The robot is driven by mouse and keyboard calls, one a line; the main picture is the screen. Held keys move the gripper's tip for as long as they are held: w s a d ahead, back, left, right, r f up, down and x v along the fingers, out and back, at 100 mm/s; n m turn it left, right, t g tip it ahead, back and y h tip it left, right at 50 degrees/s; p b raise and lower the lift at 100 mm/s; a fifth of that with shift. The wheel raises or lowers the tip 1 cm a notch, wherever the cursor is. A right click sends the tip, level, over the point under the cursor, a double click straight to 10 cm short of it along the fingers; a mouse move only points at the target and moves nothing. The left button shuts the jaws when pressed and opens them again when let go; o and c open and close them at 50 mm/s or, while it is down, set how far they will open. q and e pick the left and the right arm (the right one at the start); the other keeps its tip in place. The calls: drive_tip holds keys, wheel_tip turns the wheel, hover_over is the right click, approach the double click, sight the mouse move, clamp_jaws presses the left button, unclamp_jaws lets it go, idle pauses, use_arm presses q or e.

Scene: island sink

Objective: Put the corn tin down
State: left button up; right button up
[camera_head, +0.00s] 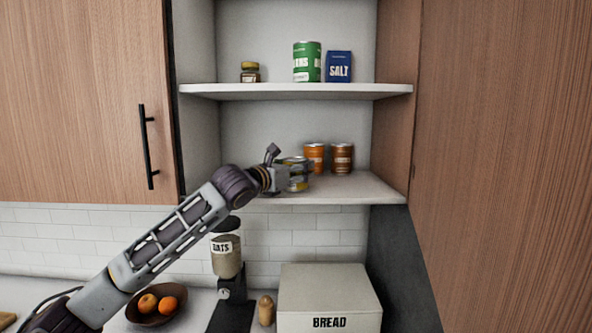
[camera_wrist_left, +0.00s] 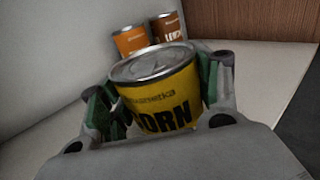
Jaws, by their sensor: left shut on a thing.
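The corn tin (camera_wrist_left: 158,90) is yellow with a silver lid and dark "CORN" lettering. My left gripper (camera_wrist_left: 160,95) is shut on it, with a finger on each side. In the head view the tin (camera_head: 297,176) is in my left gripper (camera_head: 296,175) at the lower shelf (camera_head: 350,190), left of the other tins. It looks close to upright. Whether its base touches the shelf is hidden. My right gripper is not in view.
An orange tin (camera_head: 314,156) and a brown tin (camera_head: 342,158) stand behind and to the right on the lower shelf. The shelf's front right is clear.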

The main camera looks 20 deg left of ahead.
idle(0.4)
use_arm(q)
drive_tip(key=o, duration=1.3)
drive_tip(key=shift+f, duration=0.1)
drive_tip(key=shift+s, duration=0.1)
drive_tip(key=shift+b+v, duration=1)
drive_tip(key=shift+v, duration=1.75)
drive_tip(key=shift+b+v, duration=0.55)
drive_tip(key=shift+v, duration=2.65)
